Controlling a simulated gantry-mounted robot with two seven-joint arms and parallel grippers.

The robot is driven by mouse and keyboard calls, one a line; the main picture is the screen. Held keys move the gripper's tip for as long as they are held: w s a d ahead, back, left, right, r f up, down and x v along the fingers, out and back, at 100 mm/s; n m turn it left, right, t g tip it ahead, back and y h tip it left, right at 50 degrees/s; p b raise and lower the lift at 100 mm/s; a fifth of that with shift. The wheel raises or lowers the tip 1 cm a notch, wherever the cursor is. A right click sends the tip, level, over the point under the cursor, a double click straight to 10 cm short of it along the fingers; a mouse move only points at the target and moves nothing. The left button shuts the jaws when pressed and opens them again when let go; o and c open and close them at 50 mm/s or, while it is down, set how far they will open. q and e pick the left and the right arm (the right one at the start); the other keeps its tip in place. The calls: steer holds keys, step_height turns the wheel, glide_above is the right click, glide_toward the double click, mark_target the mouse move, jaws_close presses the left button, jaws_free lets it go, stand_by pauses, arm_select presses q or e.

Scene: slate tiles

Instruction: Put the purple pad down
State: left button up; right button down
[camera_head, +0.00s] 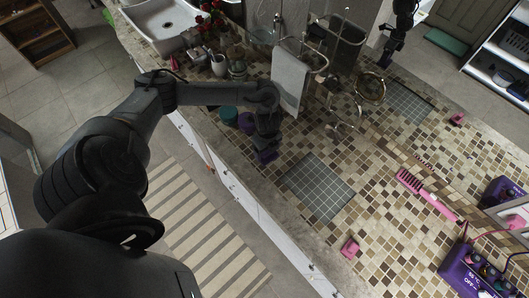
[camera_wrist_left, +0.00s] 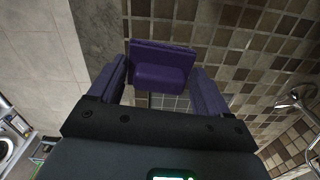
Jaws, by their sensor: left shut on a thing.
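The purple pad (camera_wrist_left: 162,77) is a small block with a flat, wider plate along its far edge. My left gripper (camera_wrist_left: 160,88) has purple fingers and is shut on the pad, one finger at each side. In the head view my left gripper (camera_head: 266,153) hangs over the mosaic counter, with purple at its tip. Pad and fingers cannot be told apart there. I cannot tell the gap between pad and counter. My right gripper is not in view.
A square grey tiled patch (camera_head: 318,187) lies right of my left gripper. Purple and teal round containers (camera_head: 228,115) and a hanging towel (camera_head: 290,80) are close by. A pink block (camera_head: 349,249) and pink brush (camera_head: 425,193) lie farther right. A mirror repeats some things.

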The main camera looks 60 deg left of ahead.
arm_select(q)
steer(key=shift+a+f, duration=0.35)
steer(key=shift+a, duration=0.2)
steer(key=shift+a+f, duration=0.3)
steer(key=shift+a, duration=0.2)
step_height(320, 180, down, 2)
steer(key=shift+f, duration=0.15)
steer(key=shift+f+p, duration=0.25)
steer(key=shift+p, duration=0.1)
steer(key=shift+f, duration=0.4)
steer(key=o, duration=0.9)
steer(key=shift+c, duration=0.2)
